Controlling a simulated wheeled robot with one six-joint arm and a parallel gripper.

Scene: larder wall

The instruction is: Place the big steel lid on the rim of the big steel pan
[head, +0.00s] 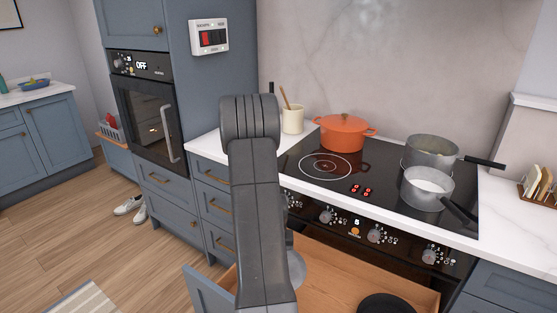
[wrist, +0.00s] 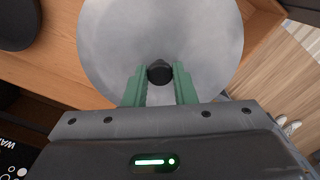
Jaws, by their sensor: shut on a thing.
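The big steel lid (wrist: 160,32) is a round grey disc with a black knob, seen from above in the wrist view. My gripper (wrist: 159,76) has its green fingers closed on the knob. In the head view my arm hides the gripper and most of the lid; only a grey sliver of the lid (head: 293,268) shows by the open drawer. I cannot tell whether it touches the drawer. The big steel pan (head: 431,155) stands at the back right of the hob, open on top, its black handle pointing right.
A smaller steel pan (head: 427,190) stands just in front of it, its handle pointing towards the front right. An orange pot (head: 343,133) sits at the back left of the hob (head: 300,178). The open wooden drawer (head: 345,280) below holds a black pan (head: 386,304).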

